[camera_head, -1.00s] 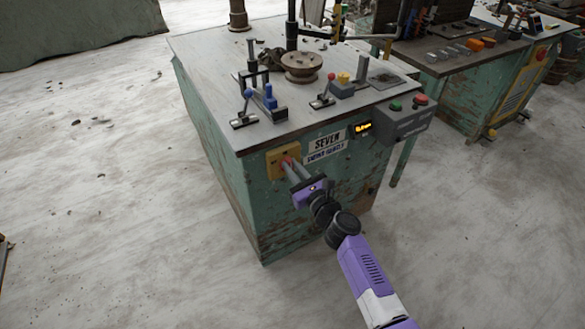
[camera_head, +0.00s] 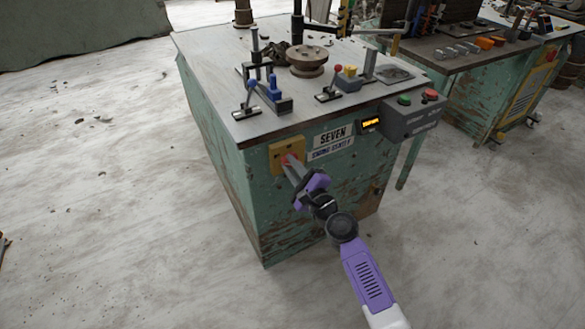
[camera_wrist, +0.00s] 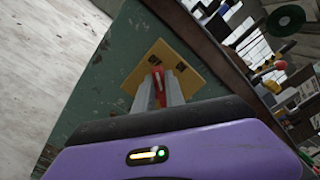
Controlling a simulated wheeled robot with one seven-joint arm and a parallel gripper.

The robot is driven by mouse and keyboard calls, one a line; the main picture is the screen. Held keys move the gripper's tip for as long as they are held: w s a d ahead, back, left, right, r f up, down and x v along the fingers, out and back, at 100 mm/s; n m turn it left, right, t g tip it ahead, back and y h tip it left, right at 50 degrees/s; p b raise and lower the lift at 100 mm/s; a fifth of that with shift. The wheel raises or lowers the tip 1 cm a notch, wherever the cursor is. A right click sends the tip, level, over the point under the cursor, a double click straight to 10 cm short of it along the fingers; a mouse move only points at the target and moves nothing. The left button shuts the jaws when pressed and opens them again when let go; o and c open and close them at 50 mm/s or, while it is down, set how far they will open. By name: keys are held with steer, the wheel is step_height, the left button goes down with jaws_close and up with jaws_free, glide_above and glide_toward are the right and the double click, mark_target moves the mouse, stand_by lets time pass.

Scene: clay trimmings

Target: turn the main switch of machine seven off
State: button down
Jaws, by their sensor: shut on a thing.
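Machine seven is a worn green cabinet (camera_head: 225,150) with a grey top and a plate reading SEVEN (camera_head: 333,135) on its front. Its main switch is a red knob (camera_head: 290,159) on a yellow plate (camera_head: 277,153) at the front's upper left. My gripper (camera_head: 289,164) is at the switch, its two fingers closed on the red knob. The wrist view shows the red knob (camera_wrist: 158,86) between the grey fingers, with the yellow plate (camera_wrist: 185,66) behind, tilted in that view.
A grey box with a green and a red button (camera_head: 412,117) sticks out at the cabinet's front right, beside a small lit orange display (camera_head: 371,123). Levers and a round wheel (camera_head: 307,58) stand on top. Another machine (camera_head: 470,85) is at right.

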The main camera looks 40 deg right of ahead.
steer(key=shift+a+f+n+b, duration=0.1)
steer(key=shift+f+n+b, duration=0.15)
steer(key=shift+n+b, duration=0.65)
steer(key=shift+a+f+n+b, duration=0.1)
steer(key=shift+f+n+b, duration=0.15)
steer(key=shift+n, duration=1.25)
steer(key=shift+a+f+n+b, duration=0.15)
steer(key=shift+n+b, duration=0.4)
steer(key=shift+n, duration=0.65)
steer(key=shift+d, duration=0.1)
steer(key=c, duration=1.4)
jaws_free()
steer(key=v, duration=0.7)
steer(key=shift+s, duration=0.35)
